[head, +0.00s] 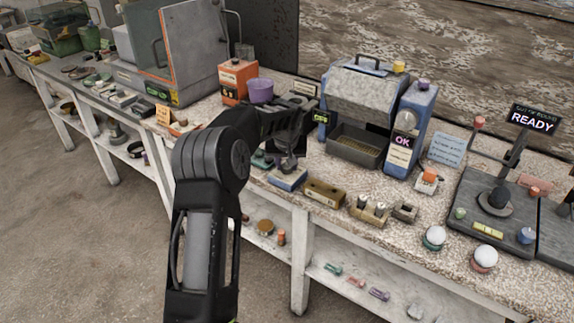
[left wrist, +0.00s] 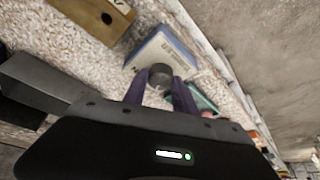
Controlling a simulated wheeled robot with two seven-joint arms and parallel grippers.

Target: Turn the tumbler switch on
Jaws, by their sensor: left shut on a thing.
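The tumbler switch (head: 287,181) is a small blue-sided box with a pale top near the front edge of the bench. It also shows in the left wrist view (left wrist: 174,45), with blurred lettering on its top. A dark grey round-ended lever (left wrist: 160,73) stands up from it. My left gripper (head: 288,157) reaches down over the box. In the left wrist view its two dark fingers (left wrist: 161,88) are shut on the lever, one on each side. The lever's base is partly hidden. My right gripper is in neither view.
A tan block with a hole (head: 325,193) sits right of the switch. Behind stands a blue-grey machine with a tray (head: 357,148). An orange box with a purple bowl (head: 261,91) is behind left. A joystick panel (head: 491,213) and white spheres lie farther right.

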